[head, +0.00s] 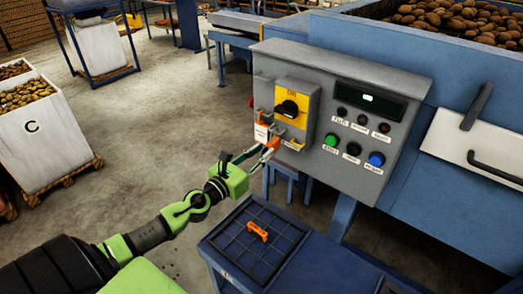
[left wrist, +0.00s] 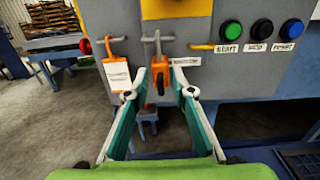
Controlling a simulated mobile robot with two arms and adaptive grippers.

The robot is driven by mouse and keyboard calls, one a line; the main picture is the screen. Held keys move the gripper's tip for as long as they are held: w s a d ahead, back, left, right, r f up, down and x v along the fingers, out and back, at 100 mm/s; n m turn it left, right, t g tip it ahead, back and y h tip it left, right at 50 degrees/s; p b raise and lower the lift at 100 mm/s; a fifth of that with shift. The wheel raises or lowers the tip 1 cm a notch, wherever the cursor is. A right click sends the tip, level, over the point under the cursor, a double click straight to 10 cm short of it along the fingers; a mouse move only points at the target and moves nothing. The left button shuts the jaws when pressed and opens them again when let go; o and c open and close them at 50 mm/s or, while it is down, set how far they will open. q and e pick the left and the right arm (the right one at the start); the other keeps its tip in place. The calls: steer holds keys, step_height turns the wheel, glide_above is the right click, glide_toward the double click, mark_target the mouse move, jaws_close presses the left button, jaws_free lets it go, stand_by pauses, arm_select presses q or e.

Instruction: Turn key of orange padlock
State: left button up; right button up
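The orange padlock (left wrist: 160,72) hangs from a grey shackle on the grey control panel, below the yellow switch plate. A dark, narrow part, perhaps the key, shows on its front. In the head view the padlock (head: 275,143) is small and partly hidden by my gripper. My left gripper (left wrist: 160,90) is open, with one finger on each side of the padlock; I cannot tell whether either finger touches it. In the head view, my left gripper (head: 264,152) reaches the panel from the lower left. My right gripper is not in view.
A white tag (left wrist: 115,73) with an orange hook hangs left of the padlock. The panel has a black rotary switch (head: 288,107) and several buttons. An orange object (head: 258,232) lies on the blue table's grid mat (head: 228,245) below. Potato crates stand at left.

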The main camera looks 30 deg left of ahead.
arm_select(q)
steer(key=shift+w, duration=0.2)
jaws_close()
